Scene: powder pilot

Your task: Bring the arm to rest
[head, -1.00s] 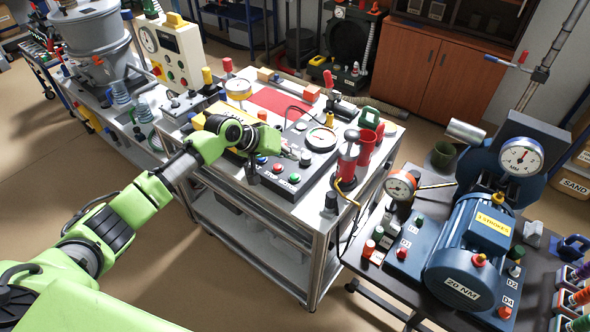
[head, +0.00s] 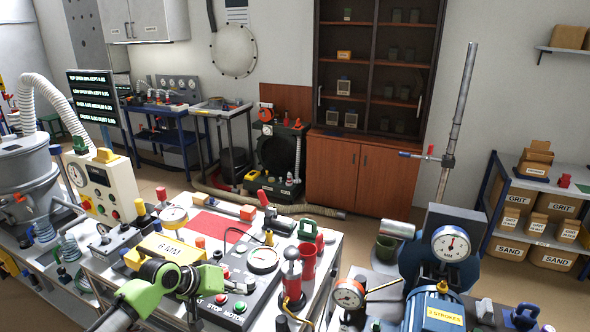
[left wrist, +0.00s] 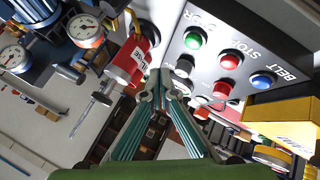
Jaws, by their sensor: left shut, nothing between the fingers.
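My left arm is green and comes in from the bottom left of the head view. My left gripper (head: 208,285) is over the front of the middle bench, close to the button panel (head: 246,284) with its red, green and blue buttons. In the left wrist view the two teal fingers of the left gripper (left wrist: 155,84) meet at the tips, shut and empty. That view also shows the button panel (left wrist: 240,50), with a red cylinder (left wrist: 128,66) beside it. I cannot tell the gap between fingers and panel. My right gripper is in no view.
A blue motor (head: 432,310) and a dial (head: 451,244) stand at right. A grey hopper machine (head: 25,175) is at left. A wooden cabinet (head: 358,170) is behind.

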